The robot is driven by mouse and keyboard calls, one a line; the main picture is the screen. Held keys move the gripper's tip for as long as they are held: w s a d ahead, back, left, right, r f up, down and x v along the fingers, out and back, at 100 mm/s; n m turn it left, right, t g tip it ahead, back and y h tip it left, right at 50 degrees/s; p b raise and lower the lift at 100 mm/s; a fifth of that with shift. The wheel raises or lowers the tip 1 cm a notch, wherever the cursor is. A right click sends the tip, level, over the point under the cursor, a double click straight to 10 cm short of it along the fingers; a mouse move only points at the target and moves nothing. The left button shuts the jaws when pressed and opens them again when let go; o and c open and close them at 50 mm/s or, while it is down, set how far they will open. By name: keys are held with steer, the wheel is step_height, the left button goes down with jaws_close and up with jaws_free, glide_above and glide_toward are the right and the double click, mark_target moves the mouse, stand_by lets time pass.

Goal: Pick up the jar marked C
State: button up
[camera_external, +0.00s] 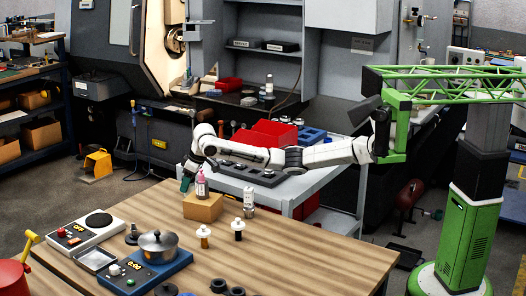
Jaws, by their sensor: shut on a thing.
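My gripper (186,184) points down at the back left edge of the wooden table, just left of a pink bottle. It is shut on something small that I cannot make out. The pink bottle (201,186) stands upright at a cardboard box (203,207); whether the gripper touches it is unclear. Two small jars with white tops, one amber (205,237) and one dark (238,230), stand in front of the box. A pale bottle (249,204) stands right of the box. No letter C is legible on any of them.
A hot plate (86,230) and a blue scale-like unit (147,271) bearing a lidded pot (160,246) are at the table's left. Black rings (219,286) lie at the front. A grey cart (316,187) with a red bin (266,134) stands behind, under my arm. The table's right side is clear.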

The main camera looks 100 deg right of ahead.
steer(key=shift+c, duration=0.7)
steer(key=shift+r, duration=0.15)
